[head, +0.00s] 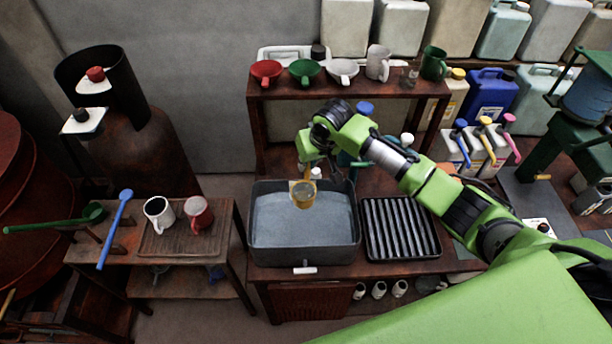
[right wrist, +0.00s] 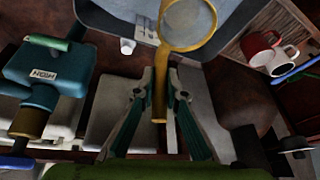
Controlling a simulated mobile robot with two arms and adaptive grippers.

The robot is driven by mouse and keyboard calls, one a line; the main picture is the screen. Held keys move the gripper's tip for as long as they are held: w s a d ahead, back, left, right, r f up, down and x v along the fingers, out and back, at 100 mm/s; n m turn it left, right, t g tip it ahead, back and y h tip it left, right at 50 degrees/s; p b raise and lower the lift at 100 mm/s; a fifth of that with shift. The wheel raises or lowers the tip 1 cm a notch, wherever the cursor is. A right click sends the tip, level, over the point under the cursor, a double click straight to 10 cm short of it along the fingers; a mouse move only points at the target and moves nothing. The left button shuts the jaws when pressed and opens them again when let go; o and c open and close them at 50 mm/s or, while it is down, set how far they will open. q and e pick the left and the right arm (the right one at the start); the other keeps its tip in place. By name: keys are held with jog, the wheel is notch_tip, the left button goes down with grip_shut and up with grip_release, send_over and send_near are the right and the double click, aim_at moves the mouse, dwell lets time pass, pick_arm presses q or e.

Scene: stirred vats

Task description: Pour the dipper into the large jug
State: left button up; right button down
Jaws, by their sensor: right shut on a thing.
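A yellow dipper (head: 302,198) hangs over the grey basin (head: 277,258), at its back middle. My right gripper (head: 309,168) is shut on the dipper's handle, above the basin. In the right wrist view the fingers (right wrist: 159,88) close around the yellow handle, and the round bowl of the dipper (right wrist: 188,24) is beyond them. I cannot tell what the bowl holds. A pale grey jug (head: 378,63) and a green jug (head: 434,64) stand on the raised shelf behind; I cannot tell which is the large jug. My left gripper is not in view.
Red, green and white funnels (head: 305,71) line the shelf (head: 350,88). A black ribbed tray (head: 400,228) adjoins the basin. White (head: 158,213) and red (head: 199,213) mugs stand on the left table. A teal device (right wrist: 45,72) is close to the gripper in the right wrist view.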

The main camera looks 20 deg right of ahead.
jog(key=shift+r, duration=3.05)
jog(key=s+b, duration=1.5)
jog(key=s, duration=0.2)
notch_tip(320, 180, up, 6)
jog(key=p, duration=0.9)
notch_tip(320, 180, down, 7)
jog(key=b, duration=0.8)
jog(key=shift+s+a+r+b, duration=0.15)
jog(key=shift+a+r+b, duration=0.05)
jog(key=shift+a+b, duration=0.1)
jog(key=shift+d, duration=0.1)
